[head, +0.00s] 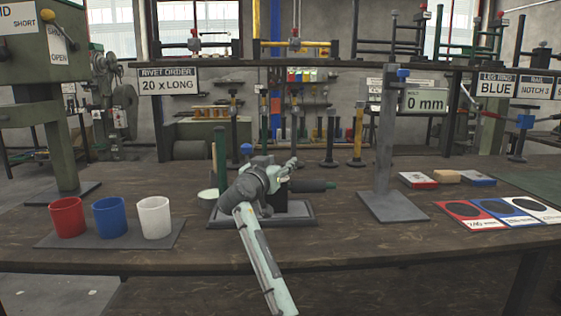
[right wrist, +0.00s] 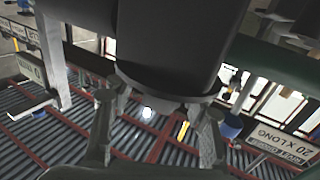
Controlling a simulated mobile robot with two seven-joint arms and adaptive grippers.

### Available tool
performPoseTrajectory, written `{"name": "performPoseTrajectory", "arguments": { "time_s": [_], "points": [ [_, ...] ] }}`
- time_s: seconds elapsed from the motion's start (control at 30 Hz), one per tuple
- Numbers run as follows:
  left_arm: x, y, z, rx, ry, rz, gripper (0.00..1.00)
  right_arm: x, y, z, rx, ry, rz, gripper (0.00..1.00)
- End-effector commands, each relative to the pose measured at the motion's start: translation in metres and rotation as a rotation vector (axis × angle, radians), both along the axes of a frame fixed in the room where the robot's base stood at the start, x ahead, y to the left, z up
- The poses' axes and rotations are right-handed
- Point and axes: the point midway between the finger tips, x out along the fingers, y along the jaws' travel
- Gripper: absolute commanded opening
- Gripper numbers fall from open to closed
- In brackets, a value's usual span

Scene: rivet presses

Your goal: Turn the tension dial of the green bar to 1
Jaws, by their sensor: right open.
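A dark green upright bar (head: 221,165) stands on a grey base (head: 300,215) at the middle of the bench. A dark cylinder (head: 310,186) with a green end lies level over the base's right side. I cannot make out a dial or its numbers. My right gripper (head: 268,178) is at this fixture, right of the upright bar; my wrist hides much of it. In the right wrist view the gripper (right wrist: 163,105) is open, its fingers apart at either side of a large dark body (right wrist: 172,45). Contact cannot be told. My left gripper is not in view.
Red (head: 66,218), blue (head: 109,217) and white (head: 155,218) cups stand at the left on a dark mat. A grey post (head: 386,150) with a "0 mm" sign (head: 423,101) stands at the right. Coloured cards (head: 505,212) lie farther right. Front bench space is clear.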

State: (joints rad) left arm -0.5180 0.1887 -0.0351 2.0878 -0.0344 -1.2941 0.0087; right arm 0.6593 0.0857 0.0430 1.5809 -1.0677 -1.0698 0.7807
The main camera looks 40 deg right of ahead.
Motion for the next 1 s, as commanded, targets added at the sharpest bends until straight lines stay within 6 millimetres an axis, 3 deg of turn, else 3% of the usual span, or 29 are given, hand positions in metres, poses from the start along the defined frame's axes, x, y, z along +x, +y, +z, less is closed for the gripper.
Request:
{"name": "performPoseTrajectory", "arguments": {
  "time_s": [0.33,0.7,1.0],
  "points": [
    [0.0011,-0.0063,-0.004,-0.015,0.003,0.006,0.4,0.0031,-0.005,-0.0001,0.001,-0.002,0.0,0.47],
    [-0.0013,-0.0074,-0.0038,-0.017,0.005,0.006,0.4,0.003,-0.0047,-0.0003,0.001,0.0,0.0,0.01],
    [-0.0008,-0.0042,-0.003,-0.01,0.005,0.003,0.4,0.0031,-0.0046,-0.0006,0.001,0.0,0.0,0.0]
  ]
}}
